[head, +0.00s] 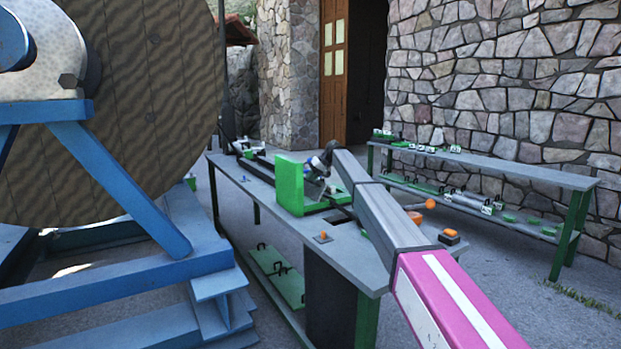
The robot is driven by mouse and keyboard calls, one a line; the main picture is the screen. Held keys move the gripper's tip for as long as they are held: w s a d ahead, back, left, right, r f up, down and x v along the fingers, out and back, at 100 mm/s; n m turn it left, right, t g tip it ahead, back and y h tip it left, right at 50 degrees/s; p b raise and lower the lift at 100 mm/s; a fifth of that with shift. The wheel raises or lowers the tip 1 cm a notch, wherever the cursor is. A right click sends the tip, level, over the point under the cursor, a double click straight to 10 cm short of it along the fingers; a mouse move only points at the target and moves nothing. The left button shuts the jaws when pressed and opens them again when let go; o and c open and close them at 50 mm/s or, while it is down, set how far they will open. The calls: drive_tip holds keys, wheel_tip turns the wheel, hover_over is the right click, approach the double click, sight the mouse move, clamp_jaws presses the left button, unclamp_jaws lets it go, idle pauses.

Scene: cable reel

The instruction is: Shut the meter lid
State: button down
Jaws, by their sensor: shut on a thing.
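The meter on the workbench has a green lid (290,185) that stands upright, open, at the left of its green base (330,204). My gripper (321,164) is at the right side of the lid, close to its upper edge, over the meter. It is shut on what seems to be the lid; the fingertips are small and the contact is partly hidden. My arm reaches in from the lower right and covers part of the meter's right side.
The grey workbench (345,262) holds an orange-topped piece (323,237) and small orange parts (449,237). A large cable reel (130,90) on a blue stand fills the left. A second bench (500,170) with green items stands by the stone wall.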

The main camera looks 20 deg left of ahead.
drive_tip(key=shift+w+d+f+m+g+y, duration=0.15)
drive_tip(key=shift+w+d+g+y, duration=0.25)
drive_tip(key=shift+w+g+y, duration=0.1)
drive_tip(key=shift+w+d+f+m+g+y, duration=0.1)
drive_tip(key=shift+w+d+m+g+y, duration=0.05)
drive_tip(key=shift+w+d+g+y, duration=0.3)
drive_tip(key=shift+w+d+f+g+y, duration=0.3)
drive_tip(key=shift+w+d+g+y, duration=0.1)
drive_tip(key=shift+w+g+y, duration=0.2)
drive_tip(key=shift+t, duration=0.25)
drive_tip(key=shift+w+d+f, duration=0.45)
drive_tip(key=shift+f, duration=0.3)
drive_tip(key=shift+w+d+f, duration=0.4)
drive_tip(key=shift+d+f, duration=0.05)
drive_tip(key=shift+f, duration=0.25)
drive_tip(key=shift+w+d+f, duration=0.45)
drive_tip(key=shift+f, duration=0.3)
drive_tip(key=shift+d+f, duration=0.1)
drive_tip(key=c, duration=1.1)
unclamp_jaws()
drive_tip(key=shift+w+f, duration=0.1)
drive_tip(key=shift+w, duration=0.05)
drive_tip(key=shift+d, duration=0.1)
drive_tip(key=v, duration=1.1)
drive_tip(key=shift+a+r, duration=0.25)
drive_tip(key=shift+r, duration=0.05)
